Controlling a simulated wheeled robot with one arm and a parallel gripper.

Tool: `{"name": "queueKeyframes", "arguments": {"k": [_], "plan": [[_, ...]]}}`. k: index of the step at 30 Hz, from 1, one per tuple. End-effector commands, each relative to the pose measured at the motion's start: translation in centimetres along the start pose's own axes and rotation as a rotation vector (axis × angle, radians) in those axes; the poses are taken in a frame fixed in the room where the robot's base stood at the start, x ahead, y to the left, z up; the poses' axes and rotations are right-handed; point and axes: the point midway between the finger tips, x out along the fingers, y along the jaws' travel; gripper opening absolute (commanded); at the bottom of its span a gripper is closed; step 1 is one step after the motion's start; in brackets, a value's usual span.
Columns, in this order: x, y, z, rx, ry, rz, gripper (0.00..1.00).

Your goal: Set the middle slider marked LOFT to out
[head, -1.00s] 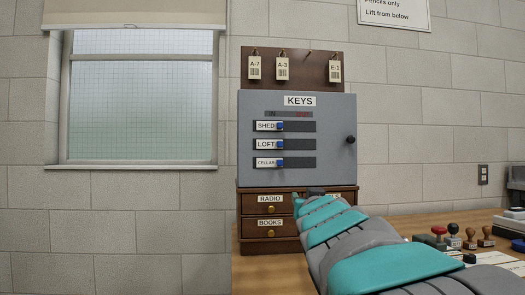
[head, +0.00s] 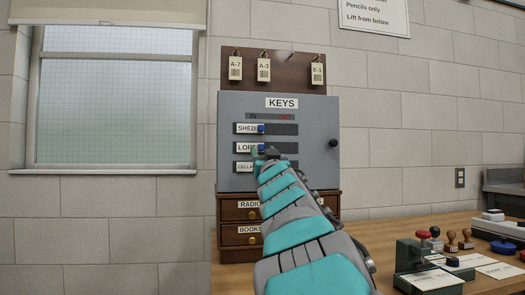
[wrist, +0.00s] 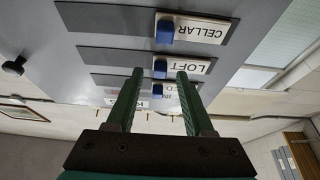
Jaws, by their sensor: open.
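The grey KEYS cabinet (head: 320,115) carries three horizontal sliders. The middle one, its white LOFT label (head: 244,148) partly covered by my gripper in the head view, has a blue knob (wrist: 160,68) clear in the wrist view. That knob sits beside its label, at the IN side of its dark slot. My gripper (head: 265,152) is open in front of the LOFT row. In the wrist view its green fingers (wrist: 160,74) appear on either side of the LOFT knob, with gaps showing; their depth relative to it is unclear.
The SHED knob (head: 261,128) is above and the CELLAR knob (wrist: 165,30) below, shown inverted in the wrist view; both sit beside their labels. A black door knob (head: 333,143) protrudes at the cabinet's right. Tagged keys hang above; stamps (head: 435,232) stand on the desk at right.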

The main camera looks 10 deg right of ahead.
Motion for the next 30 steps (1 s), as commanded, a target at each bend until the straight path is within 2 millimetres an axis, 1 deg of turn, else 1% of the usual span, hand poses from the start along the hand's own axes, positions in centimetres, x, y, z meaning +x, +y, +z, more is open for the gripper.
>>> {"name": "queueKeyframes", "arguments": {"k": [3, 6, 16, 30], "plan": [[0.87, -0.01, -0.09, 0.000, 0.001, 0.000, 0.53], [1.25, -0.01, 0.01, 0.000, 0.000, 0.000, 0.53], [1.39, -0.01, 0.02, 0.000, 0.000, 0.000, 0.53], [1.37, -0.02, -0.01, 0.000, 0.000, 0.000, 0.00]]}}
